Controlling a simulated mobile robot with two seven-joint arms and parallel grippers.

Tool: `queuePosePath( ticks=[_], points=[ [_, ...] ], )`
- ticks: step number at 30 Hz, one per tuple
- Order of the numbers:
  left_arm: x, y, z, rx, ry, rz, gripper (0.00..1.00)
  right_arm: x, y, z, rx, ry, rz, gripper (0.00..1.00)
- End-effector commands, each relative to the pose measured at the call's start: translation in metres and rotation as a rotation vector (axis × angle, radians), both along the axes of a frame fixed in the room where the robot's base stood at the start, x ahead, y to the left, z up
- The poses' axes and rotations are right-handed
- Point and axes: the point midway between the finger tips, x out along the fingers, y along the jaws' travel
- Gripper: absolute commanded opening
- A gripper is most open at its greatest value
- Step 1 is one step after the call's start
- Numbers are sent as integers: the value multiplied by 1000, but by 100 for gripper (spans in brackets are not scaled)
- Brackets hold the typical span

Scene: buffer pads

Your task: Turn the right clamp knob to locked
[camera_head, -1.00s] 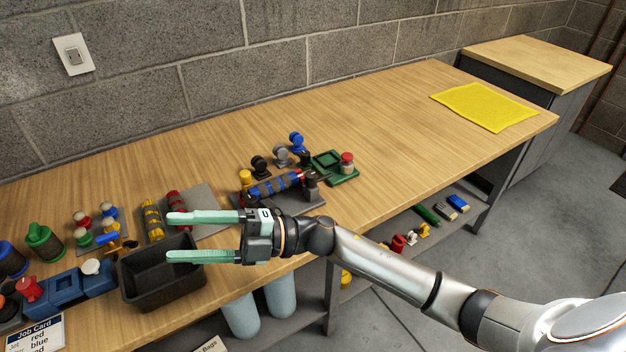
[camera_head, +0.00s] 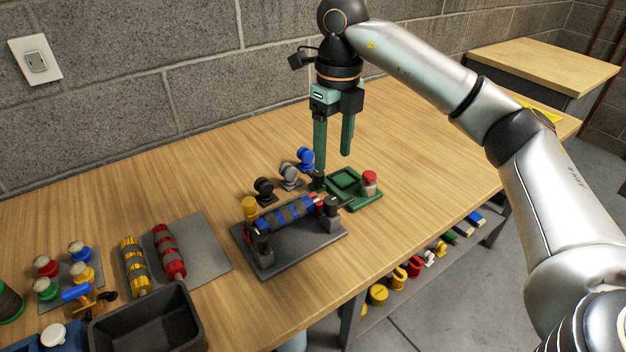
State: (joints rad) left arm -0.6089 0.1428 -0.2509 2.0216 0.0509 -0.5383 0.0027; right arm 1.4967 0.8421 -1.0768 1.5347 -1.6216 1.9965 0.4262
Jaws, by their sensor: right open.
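A dark fixture plate (camera_head: 295,248) on the bench holds a blue-and-grey banded cylinder (camera_head: 285,215) lying between two end supports. At the right end is a dark clamp (camera_head: 332,207) with a short dark lever-like part; I cannot tell whether it is locked. My left gripper is not in view.
A green tray (camera_head: 372,201) with a red-capped part stands right of the fixture. Black, grey and blue knobs (camera_head: 290,177) stand behind it. Red and yellow banded cylinders (camera_head: 169,252) lie on a grey mat at left, near a black bin (camera_head: 190,318). The bench's back right is clear.

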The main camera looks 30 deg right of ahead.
Motion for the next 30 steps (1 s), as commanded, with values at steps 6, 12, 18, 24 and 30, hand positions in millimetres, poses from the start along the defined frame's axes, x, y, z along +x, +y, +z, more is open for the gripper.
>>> queuePosePath(
  ticks=[6,12,18,24,30],
  points=[
    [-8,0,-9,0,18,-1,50,-1,-7,-5,-21,-1,-14,67],
    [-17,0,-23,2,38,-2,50,-1,-6,-38,-21,2,-13,67],
    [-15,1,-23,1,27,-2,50,-2,-6,-79,-20,0,-12,67],
    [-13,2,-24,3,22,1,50,-1,-5,-109,-19,-1,-12,67],
    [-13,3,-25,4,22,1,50,-1,-5,-121,-18,-2,-11,67]
  ],
)
